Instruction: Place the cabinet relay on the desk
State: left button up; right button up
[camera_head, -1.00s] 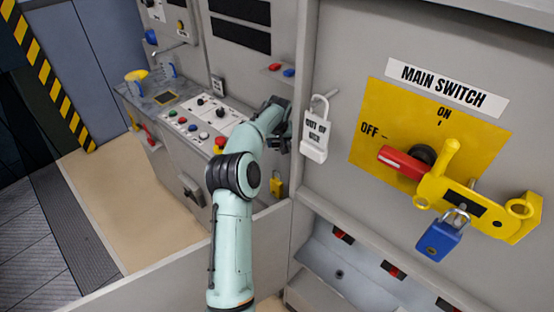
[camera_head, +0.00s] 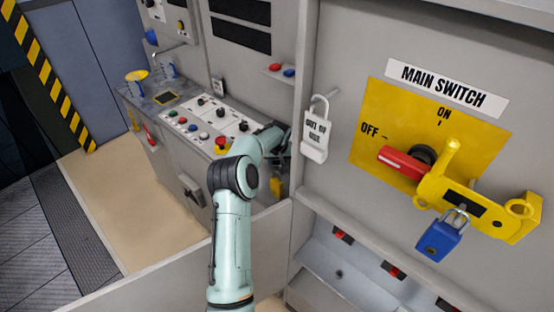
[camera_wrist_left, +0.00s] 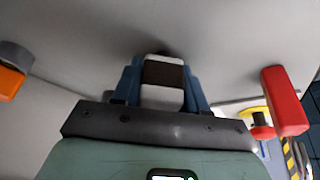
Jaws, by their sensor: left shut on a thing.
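My left gripper (camera_head: 283,150) is at the edge of the grey cabinet, beside the white "out of use" tag; its fingertips are largely hidden in the head view. In the left wrist view, the blue fingers of my left gripper (camera_wrist_left: 163,88) are shut on a small block, pale with a dark band (camera_wrist_left: 163,74), probably the cabinet relay. The relay cannot be made out in the head view. The desk (camera_head: 157,102), a grey top with a button panel, lies left of and beyond the gripper. My right gripper is not in view.
The white tag padlock (camera_head: 315,136) hangs close right of the gripper. A yellow padlock (camera_head: 277,186) is just below it. The main switch (camera_head: 405,163) with a blue padlock (camera_head: 436,238) is at right.

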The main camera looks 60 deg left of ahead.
pick_arm(q)
jog(key=o, duration=0.8)
jog(key=shift+f, duration=0.15)
jog(key=shift+o, duration=0.2)
jog(key=shift+r, duration=0.35)
jog(key=b+v, duration=0.1)
jog(key=v, duration=1)
jog(key=shift+r, duration=0.35)
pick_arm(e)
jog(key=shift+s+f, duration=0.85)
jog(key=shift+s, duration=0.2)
pick_arm(q)
jog(key=shift+s+d, duration=0.1)
